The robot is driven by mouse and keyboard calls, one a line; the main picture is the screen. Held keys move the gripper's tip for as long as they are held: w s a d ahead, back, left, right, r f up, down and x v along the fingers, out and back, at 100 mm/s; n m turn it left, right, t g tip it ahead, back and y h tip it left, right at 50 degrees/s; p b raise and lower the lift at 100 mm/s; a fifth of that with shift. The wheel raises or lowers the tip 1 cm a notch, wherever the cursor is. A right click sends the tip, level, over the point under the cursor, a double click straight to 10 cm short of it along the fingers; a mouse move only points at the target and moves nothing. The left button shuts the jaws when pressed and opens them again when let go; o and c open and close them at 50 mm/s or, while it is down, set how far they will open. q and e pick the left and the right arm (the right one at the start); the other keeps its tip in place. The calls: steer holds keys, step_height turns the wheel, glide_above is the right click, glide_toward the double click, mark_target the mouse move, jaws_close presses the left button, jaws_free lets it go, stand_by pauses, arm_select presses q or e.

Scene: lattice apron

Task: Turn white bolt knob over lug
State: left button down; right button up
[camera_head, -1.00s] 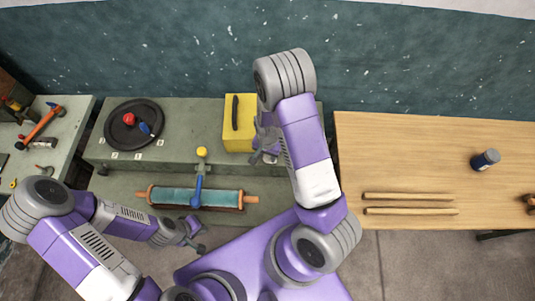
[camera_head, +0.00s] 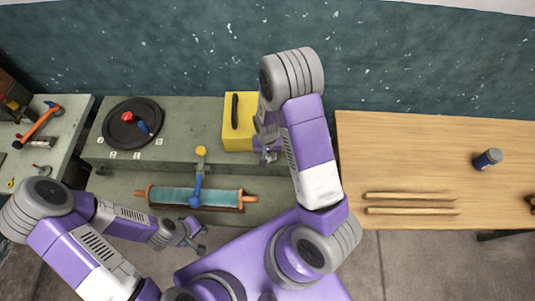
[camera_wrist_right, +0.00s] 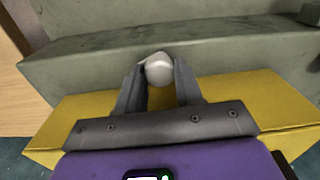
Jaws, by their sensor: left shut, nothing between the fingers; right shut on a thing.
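The white bolt knob (camera_wrist_right: 158,70) shows in the right wrist view as a pale rounded knob in front of the yellow box's side. My right gripper (camera_wrist_right: 160,80) is shut on it, with one dark finger on each side. In the head view my right gripper (camera_head: 268,156) is beside the right end of the yellow box (camera_head: 235,138); the arm hides the knob there. I cannot make out the lug. My left gripper (camera_head: 198,238) is shut and empty, low in front of the bench, apart from everything.
The green bench (camera_head: 180,115) carries a black round plate (camera_head: 115,135) with red and blue knobs. A teal roller (camera_head: 172,197) with wooden handles lies in front, near a blue lever (camera_head: 196,188). The wooden table (camera_head: 420,160) at right holds two sticks (camera_head: 410,195) and a blue jar (camera_head: 487,159).

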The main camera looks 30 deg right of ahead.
steer(key=n+b, duration=0.2)
steer(key=n, duration=0.4)
steer(key=n+b, duration=0.1)
steer(key=n, duration=0.5)
steer(key=shift+b, duration=0.4)
steer(key=shift+n, duration=0.4)
steer(key=o, duration=1)
steer(key=shift+o, duration=0.2)
